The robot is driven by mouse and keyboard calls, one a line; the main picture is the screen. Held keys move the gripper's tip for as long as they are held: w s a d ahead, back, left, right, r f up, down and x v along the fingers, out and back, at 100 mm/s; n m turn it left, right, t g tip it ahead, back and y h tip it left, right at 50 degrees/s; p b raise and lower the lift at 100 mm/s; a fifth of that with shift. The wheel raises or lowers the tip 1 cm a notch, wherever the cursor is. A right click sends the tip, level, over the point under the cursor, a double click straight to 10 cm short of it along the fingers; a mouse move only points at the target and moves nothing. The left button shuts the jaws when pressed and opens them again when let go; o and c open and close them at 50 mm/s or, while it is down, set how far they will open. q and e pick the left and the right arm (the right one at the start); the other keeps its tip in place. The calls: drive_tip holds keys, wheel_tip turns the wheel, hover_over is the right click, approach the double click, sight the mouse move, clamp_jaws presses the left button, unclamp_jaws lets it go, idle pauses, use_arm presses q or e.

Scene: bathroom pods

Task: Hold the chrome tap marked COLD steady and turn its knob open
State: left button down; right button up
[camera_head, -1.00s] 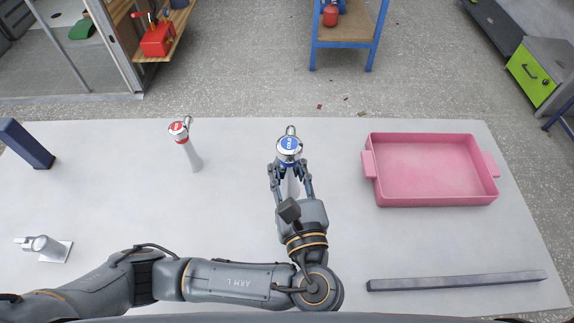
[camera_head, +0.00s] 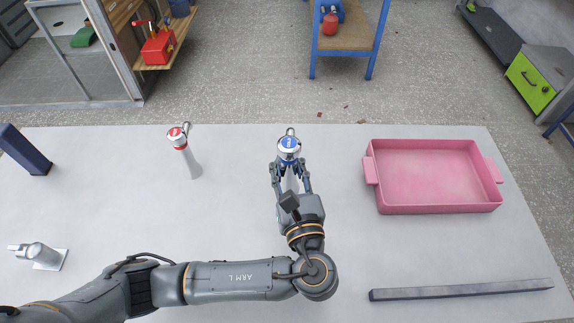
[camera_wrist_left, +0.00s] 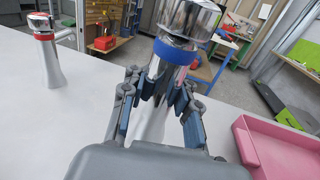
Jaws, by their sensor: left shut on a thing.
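The chrome tap with the blue-marked knob (camera_head: 289,146) stands upright near the far edge of the table; its lettering is too small to read surely. My left gripper (camera_head: 290,172) is shut on its body, below the knob. In the left wrist view the fingers (camera_wrist_left: 164,95) close around the chrome body just under the blue ring (camera_wrist_left: 175,52), and the knob is above them, cut off by the top edge. A second chrome tap with a red-marked knob (camera_head: 184,150) stands apart to the left. My right gripper is not in view.
A pink tray (camera_head: 440,205) lies to the right of the blue tap. A dark bar (camera_head: 460,290) lies at the front right. A chrome fitting on a plate (camera_head: 40,254) and a dark blue block (camera_head: 24,150) are at the left. The table between the taps is clear.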

use_arm(q)
drive_tip(key=shift+w+f+b, duration=0.75)
drive_tip(key=shift+w+f, duration=0.55)
drive_tip(key=shift+w, duration=0.25)
drive_tip(key=shift+w+f+b, duration=0.8)
drive_tip(key=shift+w+f, duration=0.45)
drive_tip(key=shift+w, duration=0.3)
drive_tip(key=shift+w+f+b, duration=0.75)
drive_tip(key=shift+w+f, duration=0.55)
drive_tip(key=shift+w, duration=0.25)
drive_tip(key=shift+f, duration=0.25)
drive_tip(key=c, duration=1.2)
unclamp_jaws()
drive_tip(key=shift+s+f, duration=0.1)
drive_tip(key=shift+o, duration=0.2)
clamp_jaws()
